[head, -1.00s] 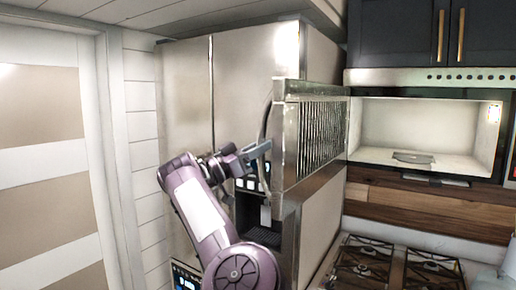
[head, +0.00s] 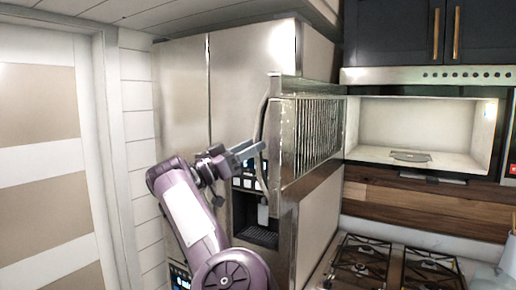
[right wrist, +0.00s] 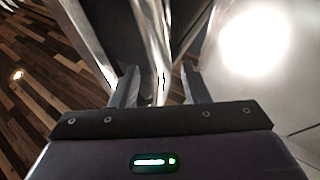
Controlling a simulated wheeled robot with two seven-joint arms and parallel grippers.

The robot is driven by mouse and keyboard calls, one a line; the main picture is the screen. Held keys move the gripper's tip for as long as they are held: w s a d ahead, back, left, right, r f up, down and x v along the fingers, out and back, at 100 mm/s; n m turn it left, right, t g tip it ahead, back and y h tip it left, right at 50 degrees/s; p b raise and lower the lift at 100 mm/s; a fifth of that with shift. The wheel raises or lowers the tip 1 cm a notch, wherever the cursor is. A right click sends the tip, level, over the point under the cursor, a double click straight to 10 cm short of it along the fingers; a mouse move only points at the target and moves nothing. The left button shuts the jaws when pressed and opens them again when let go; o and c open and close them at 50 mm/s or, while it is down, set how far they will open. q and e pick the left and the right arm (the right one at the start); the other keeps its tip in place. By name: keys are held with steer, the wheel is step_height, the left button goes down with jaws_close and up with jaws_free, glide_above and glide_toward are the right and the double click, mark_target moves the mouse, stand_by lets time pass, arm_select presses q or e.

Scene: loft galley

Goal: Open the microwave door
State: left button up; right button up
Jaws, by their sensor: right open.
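The microwave (head: 425,125) stands open at the right, its lit, pale cavity in plain view with a flat plate (head: 410,157) inside. Its door (head: 315,135) is swung far out to the left, in front of the refrigerator. A curved handle (head: 263,120) runs along the door's free edge. My right gripper (head: 257,149) is open at the handle, left of the door. In the right wrist view the open fingers (right wrist: 158,88) stand either side of a shiny bar, seemingly the handle (right wrist: 157,55); contact cannot be told. My left gripper is not in view.
A steel refrigerator (head: 180,100) with a dispenser (head: 258,232) stands behind the door and my right arm. A gas stove (head: 385,265) lies below the microwave. Dark cabinets (head: 400,35) hang above. A striped panel (head: 40,180) is at the left.

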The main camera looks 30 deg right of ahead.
steer(key=b+v, duration=0.1)
steer(key=v, duration=0.4)
steer(key=shift+a, duration=0.1)
steer(key=shift+r, duration=0.1)
